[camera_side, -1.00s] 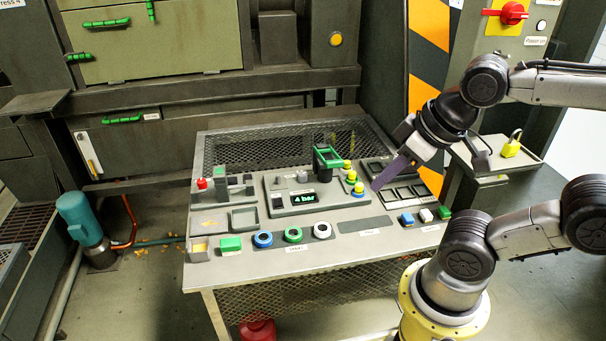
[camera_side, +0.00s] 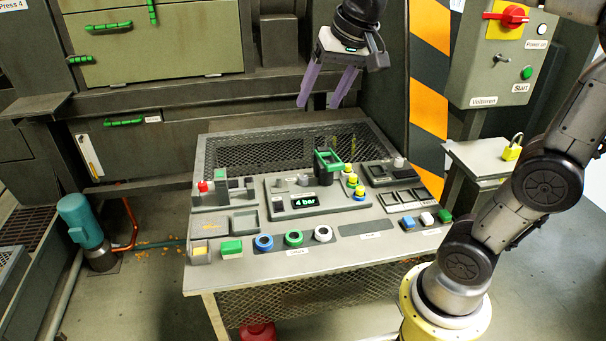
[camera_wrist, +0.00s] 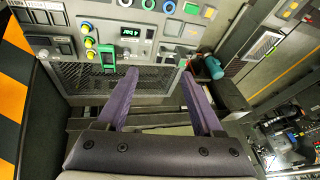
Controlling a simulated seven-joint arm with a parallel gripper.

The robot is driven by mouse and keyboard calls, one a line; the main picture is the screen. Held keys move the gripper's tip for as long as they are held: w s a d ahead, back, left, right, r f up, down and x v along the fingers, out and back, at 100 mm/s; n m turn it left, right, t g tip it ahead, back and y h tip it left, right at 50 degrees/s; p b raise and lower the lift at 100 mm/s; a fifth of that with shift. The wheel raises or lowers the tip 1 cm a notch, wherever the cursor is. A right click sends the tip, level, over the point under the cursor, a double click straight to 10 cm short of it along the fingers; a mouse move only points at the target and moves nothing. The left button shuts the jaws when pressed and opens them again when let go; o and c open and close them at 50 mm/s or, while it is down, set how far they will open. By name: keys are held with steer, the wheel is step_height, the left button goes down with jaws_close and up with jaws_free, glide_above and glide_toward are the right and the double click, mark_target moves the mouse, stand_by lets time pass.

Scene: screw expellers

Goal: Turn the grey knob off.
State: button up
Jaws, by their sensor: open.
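A small grey knob (camera_side: 303,178) stands on the middle module of the sloped control panel (camera_side: 352,240), just above the "4 bar" display (camera_side: 304,203). Another light grey knob (camera_side: 398,162) stands on the right-hand module; I cannot tell which one the task means. How either is turned is too small to tell. My gripper (camera_side: 318,105) has two purple fingers, spread apart and empty. It hangs high above the panel's rear edge, touching nothing. In the wrist view the open fingers (camera_wrist: 157,77) point towards the mesh behind the panel, with the display (camera_wrist: 130,30) beyond them.
A green handle (camera_side: 328,158) stands up beside the middle module, with yellow buttons (camera_side: 350,178) to its right. A red button (camera_side: 202,185) is at the left. A cabinet with a red rotary switch (camera_side: 512,15) stands at the right. The air above the panel is clear.

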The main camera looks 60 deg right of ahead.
steer(key=w+d+f+m+g, duration=0.25)
steer(key=w+d, duration=0.35)
steer(key=w, duration=0.4)
steer(key=m+g, duration=0.3)
steer(key=m, duration=0.1)
glide_above(303, 177)
step_height(303, 177, down, 22)
steer(key=shift+y, duration=0.3)
step_height(303, 177, down, 13)
jaws_close()
